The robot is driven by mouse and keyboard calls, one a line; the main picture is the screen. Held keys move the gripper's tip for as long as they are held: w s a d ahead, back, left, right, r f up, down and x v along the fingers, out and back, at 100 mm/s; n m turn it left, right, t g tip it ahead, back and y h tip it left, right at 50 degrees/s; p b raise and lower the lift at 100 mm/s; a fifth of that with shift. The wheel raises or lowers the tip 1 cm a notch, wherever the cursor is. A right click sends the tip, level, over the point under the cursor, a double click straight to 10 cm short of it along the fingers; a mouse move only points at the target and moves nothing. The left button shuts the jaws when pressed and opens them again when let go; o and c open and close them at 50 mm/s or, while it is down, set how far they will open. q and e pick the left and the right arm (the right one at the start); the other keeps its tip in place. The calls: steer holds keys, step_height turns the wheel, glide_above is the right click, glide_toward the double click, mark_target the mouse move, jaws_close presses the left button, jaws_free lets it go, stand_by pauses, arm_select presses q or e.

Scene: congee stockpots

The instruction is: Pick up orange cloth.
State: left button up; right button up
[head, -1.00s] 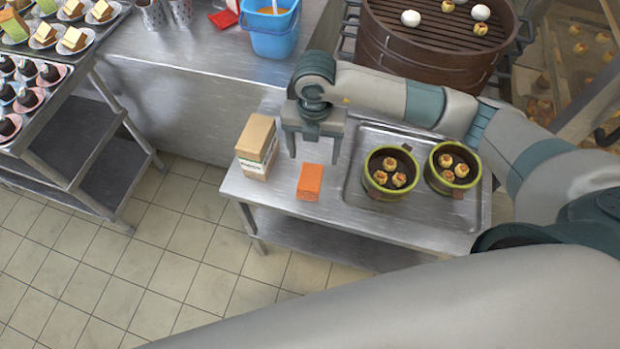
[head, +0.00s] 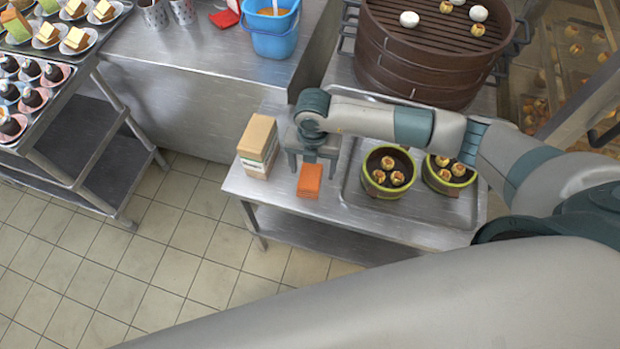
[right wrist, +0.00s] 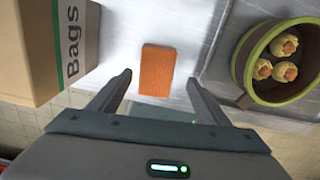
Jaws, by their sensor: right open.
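The orange cloth (head: 310,181) is a small folded block lying on the steel table (head: 400,226), near its front edge. It also shows in the right wrist view (right wrist: 157,70), ahead of the fingertips and between their lines. My right gripper (head: 311,168) is open and empty, low over the table and just behind the cloth in the head view. In the right wrist view its two fingers (right wrist: 158,78) are spread wider than the cloth. I cannot tell its exact height over the cloth. My left gripper is not in view.
A cardboard box (head: 258,146) stands close left of the cloth, marked "Bags" in the right wrist view (right wrist: 45,45). To the right is a metal tray (head: 352,195) with two green-rimmed steamers (head: 388,171) of buns. A large brown steamer (head: 425,60) stands behind.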

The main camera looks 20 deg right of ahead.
mark_target(310, 176)
steer(key=f+p, duration=0.2)
steer(key=f, duration=0.1)
steer(key=shift+a+f, duration=0.25)
steer(key=shift+a, duration=0.1)
steer(key=shift+f, duration=0.7)
steer(key=shift+c, duration=0.6)
steer(key=c, duration=1)
steer(key=shift+r, duration=0.15)
steer(key=shift+c, duration=0.2)
